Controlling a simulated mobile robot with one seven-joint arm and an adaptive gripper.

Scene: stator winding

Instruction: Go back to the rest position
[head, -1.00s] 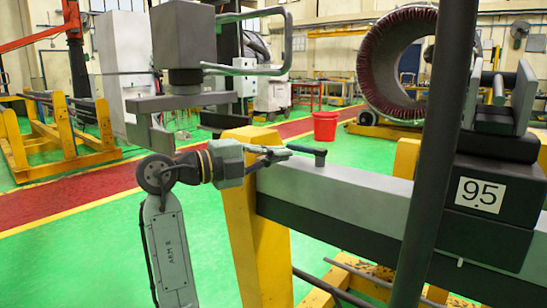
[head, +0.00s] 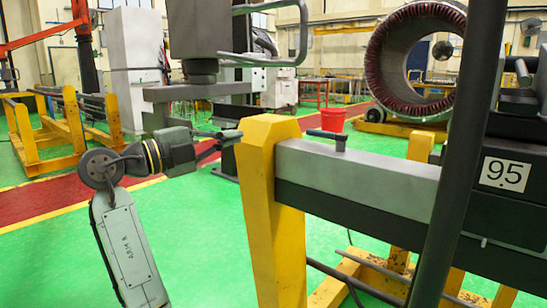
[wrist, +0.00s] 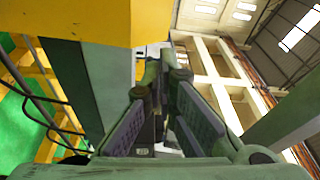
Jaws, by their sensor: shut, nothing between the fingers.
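My gripper (head: 226,140) is at the left of the yellow post (head: 272,190) in the head view, at about the height of the post's top. It points right, with its tips close to the post's edge; I cannot tell whether they touch it. In the wrist view my gripper (wrist: 162,62) has its fingers converging at the tips, shut and empty. The yellow post also fills the upper left of the wrist view (wrist: 85,22). The grey beam (head: 370,175) runs right from the post, with a black T-shaped handle (head: 327,138) on top.
A "95" label (head: 505,174) marks the dark block at right. The large ring-shaped stator (head: 378,70) stands behind, near a red bucket (head: 333,119). Yellow racks (head: 65,150) stand at back left. Green floor (head: 215,235) is open between my arm and the post.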

